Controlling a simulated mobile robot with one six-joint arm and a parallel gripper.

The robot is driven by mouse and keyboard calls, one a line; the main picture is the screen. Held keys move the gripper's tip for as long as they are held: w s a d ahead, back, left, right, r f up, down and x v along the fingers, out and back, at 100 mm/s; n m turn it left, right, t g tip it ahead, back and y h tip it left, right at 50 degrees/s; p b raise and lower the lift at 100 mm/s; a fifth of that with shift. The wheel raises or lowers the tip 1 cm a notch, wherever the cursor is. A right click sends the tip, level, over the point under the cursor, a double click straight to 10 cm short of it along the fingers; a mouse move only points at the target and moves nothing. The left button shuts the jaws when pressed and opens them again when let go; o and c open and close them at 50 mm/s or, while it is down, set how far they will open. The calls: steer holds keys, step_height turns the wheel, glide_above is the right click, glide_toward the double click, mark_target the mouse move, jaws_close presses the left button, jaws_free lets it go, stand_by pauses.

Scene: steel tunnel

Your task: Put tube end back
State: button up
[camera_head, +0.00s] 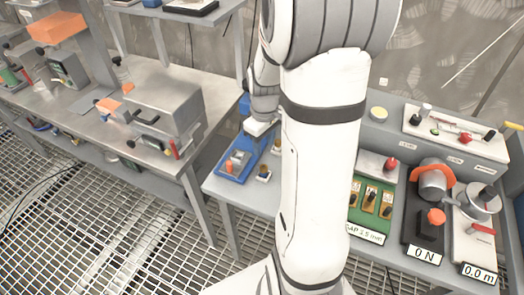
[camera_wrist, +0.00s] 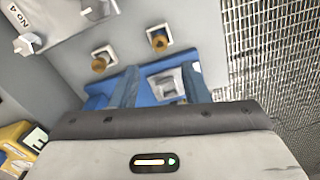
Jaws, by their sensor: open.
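In the wrist view my gripper (camera_wrist: 162,78) is open, its two fingers reaching over a blue tray (camera_wrist: 148,94). A grey block (camera_wrist: 167,84) shows between the fingers on the tray, and I see nothing gripped. Two brass-coloured round pieces stand on white square plates just beyond the tray, one on the left (camera_wrist: 100,63) and one on the right (camera_wrist: 158,41). I cannot tell which piece is the tube end. In the head view the blue tray (camera_head: 228,176) lies on the grey bench left of my arm, with an orange-topped piece (camera_head: 229,167) on it.
A panel (camera_wrist: 50,30) marked "NO 4" with white knobs is at upper left in the wrist view. Right of my arm stand a green board (camera_head: 368,213) and a "0 N" device (camera_head: 425,240). A steel workbench (camera_head: 150,80) is at left; grating floor lies between.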

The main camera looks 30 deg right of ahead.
steer(key=s+a+r+m+t, duration=0.3)
steer(key=s+a+r+m, duration=0.1)
steer(key=s+a+r, duration=0.8)
steer(key=shift+s+r+m, duration=0.2)
steer(key=shift+r+m, duration=0.1)
